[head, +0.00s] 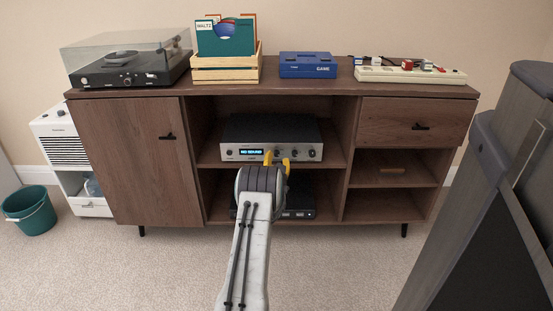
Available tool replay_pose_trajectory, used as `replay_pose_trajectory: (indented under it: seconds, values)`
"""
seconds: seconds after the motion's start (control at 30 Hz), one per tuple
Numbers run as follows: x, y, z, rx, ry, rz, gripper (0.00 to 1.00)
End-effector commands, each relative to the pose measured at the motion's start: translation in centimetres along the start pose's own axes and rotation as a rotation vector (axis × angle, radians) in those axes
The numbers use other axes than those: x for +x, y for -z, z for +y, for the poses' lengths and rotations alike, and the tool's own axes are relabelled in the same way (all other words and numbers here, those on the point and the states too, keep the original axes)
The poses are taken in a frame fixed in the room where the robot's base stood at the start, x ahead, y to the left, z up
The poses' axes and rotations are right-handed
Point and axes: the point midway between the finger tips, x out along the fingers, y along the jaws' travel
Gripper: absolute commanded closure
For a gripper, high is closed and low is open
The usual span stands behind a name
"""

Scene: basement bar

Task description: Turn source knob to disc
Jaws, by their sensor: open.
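A silver-fronted amplifier (271,131) with a dark top stands on the upper middle shelf of the wooden cabinet. Its front has a small lit blue display (251,152) and several round knobs, among them one at the far left (229,153) and one at the far right (311,153). The knob labels are too small to read, so I cannot tell which is the source knob. My gripper (277,159) has yellow fingers, is open and empty, and is in front of the amplifier's middle. It hides part of the front panel there; I cannot tell whether it touches a knob.
A black device (298,199) sits on the shelf below, partly behind my arm. The cabinet top (350,87) bears a turntable (128,68), a record crate (226,72), a blue box (308,65) and a power strip (410,75). A large dark object (490,200) stands close at right.

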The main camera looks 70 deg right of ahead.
Motion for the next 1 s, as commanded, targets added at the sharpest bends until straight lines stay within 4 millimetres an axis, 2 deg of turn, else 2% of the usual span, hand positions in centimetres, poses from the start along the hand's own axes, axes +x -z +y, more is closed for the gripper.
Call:
replay_pose_trajectory:
  seconds: [0.2,0.4,1.0]
  values:
    - [2.1,-0.1,0.1,-0.001,0.001,0.001,0.55]
    - [3.4,0.0,0.1,-0.002,0.001,0.001,0.55]
    - [4.1,0.0,0.0,-0.002,0.0,0.0,0.54]
